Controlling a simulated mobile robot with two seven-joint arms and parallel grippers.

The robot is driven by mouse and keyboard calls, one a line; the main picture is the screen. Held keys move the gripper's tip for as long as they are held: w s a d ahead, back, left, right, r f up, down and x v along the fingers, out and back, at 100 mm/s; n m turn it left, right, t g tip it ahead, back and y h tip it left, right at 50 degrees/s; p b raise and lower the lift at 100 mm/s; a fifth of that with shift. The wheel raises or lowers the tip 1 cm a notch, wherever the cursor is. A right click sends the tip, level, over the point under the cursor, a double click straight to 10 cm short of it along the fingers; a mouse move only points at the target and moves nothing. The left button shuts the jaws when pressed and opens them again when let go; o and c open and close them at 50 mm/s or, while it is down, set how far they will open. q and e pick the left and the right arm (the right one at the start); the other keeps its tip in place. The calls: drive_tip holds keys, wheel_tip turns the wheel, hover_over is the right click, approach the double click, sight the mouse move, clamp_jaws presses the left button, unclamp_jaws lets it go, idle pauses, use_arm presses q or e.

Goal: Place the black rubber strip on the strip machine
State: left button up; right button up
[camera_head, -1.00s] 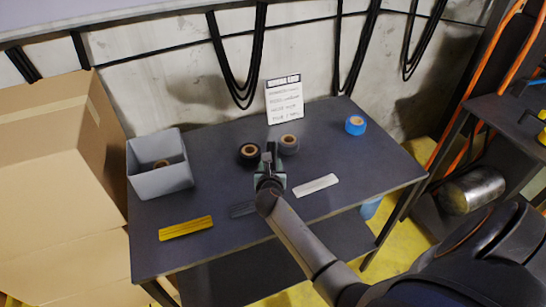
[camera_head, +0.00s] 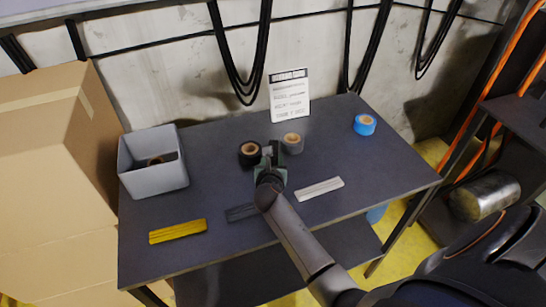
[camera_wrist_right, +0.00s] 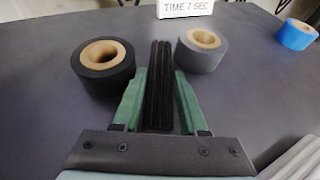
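My right gripper (camera_head: 271,152) reaches over the dark table (camera_head: 345,160). Its green fingers (camera_wrist_right: 160,97) are closed on a black ribbed rubber strip (camera_wrist_right: 159,75), which sticks out lengthwise past the fingertips. The strip points between a black roll (camera_wrist_right: 103,67) and a grey roll (camera_wrist_right: 201,52) without visibly touching either. In the head view the held strip is small and partly hidden. A flat dark strip-like shape (camera_head: 240,212) lies left of my arm; I cannot tell what it is. My left gripper is not in view. I cannot identify a strip machine.
A yellow strip (camera_head: 177,231) and a white strip (camera_head: 319,189) lie on the table. A grey open box (camera_head: 153,182) with a roll inside stands left, a blue roll (camera_head: 365,125) right, a sign (camera_head: 289,96) at the back. Cardboard boxes (camera_head: 60,180) stand left. The table's right side is mostly clear.

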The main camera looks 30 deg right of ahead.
clamp_jaws()
idle(0.3)
